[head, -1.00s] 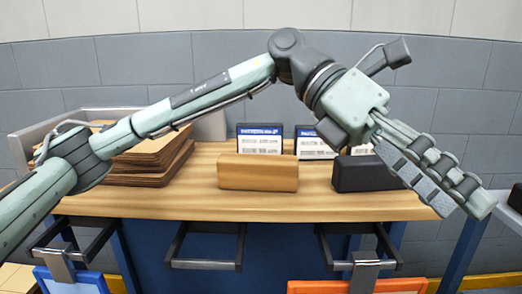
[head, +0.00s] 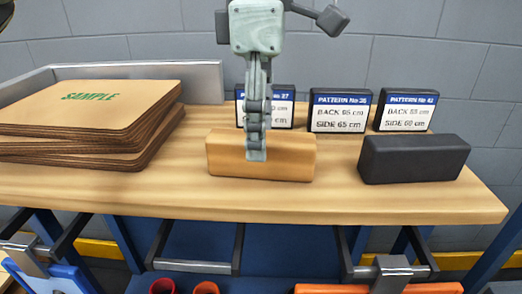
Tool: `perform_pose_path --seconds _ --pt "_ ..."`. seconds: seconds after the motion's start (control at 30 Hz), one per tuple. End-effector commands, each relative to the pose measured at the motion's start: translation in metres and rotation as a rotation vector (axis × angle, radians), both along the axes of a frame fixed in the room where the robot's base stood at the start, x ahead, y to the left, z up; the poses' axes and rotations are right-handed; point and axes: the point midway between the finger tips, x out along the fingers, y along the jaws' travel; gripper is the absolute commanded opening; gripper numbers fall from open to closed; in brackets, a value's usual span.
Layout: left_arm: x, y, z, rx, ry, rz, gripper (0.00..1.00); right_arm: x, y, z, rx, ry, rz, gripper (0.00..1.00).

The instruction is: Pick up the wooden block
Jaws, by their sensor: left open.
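The wooden block (head: 288,158) is light brown with rounded edges and lies lengthwise on the wooden tabletop (head: 250,203), near the middle of the head view. My left gripper (head: 257,152) points down in front of the block and covers a strip of its left half. It is seen edge-on, with its fingers one behind the other, and it is open. I cannot tell whether a finger touches the block. My right gripper is not in view.
A black block (head: 414,159) lies to the right of the wooden block. Several pattern cards (head: 341,111) stand behind the blocks. A stack of brown sheets marked SAMPLE (head: 80,112) fills the left of the table. A grey wall (head: 420,50) is behind.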

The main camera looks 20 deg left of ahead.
Motion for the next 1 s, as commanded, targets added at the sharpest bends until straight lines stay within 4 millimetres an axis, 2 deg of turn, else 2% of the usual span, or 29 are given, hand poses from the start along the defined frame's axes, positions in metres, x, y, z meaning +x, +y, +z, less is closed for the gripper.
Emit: perform_pose_path --seconds 0.13,0.37,0.87,1.0 --pt "0.0 0.0 -0.014 -0.002 -0.001 0.0 0.6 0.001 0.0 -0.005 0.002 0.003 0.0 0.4" --pt "0.0 -0.001 -0.016 -0.002 0.0 0.001 0.6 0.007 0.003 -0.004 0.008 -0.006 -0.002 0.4" --pt "0.0 -0.001 -0.016 -0.003 -0.001 0.0 0.01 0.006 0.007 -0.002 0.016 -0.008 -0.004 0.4" --pt "0.0 -0.001 -0.016 -0.003 -0.002 0.0 0.0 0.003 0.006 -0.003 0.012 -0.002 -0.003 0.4"
